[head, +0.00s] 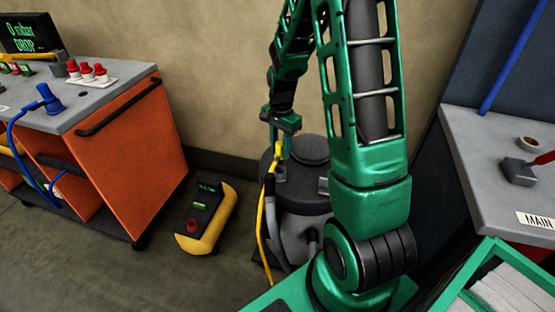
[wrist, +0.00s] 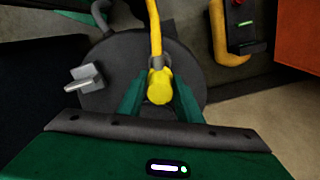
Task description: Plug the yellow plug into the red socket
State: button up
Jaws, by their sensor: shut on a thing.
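My gripper (head: 278,150) hangs in front of a grey drum-shaped machine. It is shut on the yellow plug (wrist: 159,87), which sits between the two green fingers (wrist: 160,105) in the wrist view. A yellow cable (head: 263,215) runs from the plug down toward the floor. No socket is plainly recognisable as the red one. A small red round part (head: 192,225) sits on a yellow-and-black box on the floor. Several red fittings (head: 100,72) stand on a white base on the left cart. The plug is apart from all of these.
The orange cart (head: 135,150) with a grey top stands at the left, with a blue plug (head: 48,98) on it. The yellow-and-black box (head: 212,232) stands on the floor. The drum machine (head: 305,215) is below my gripper. A grey bench (head: 480,150) is at the right.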

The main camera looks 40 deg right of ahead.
jog(key=shift+r, duration=3.6)
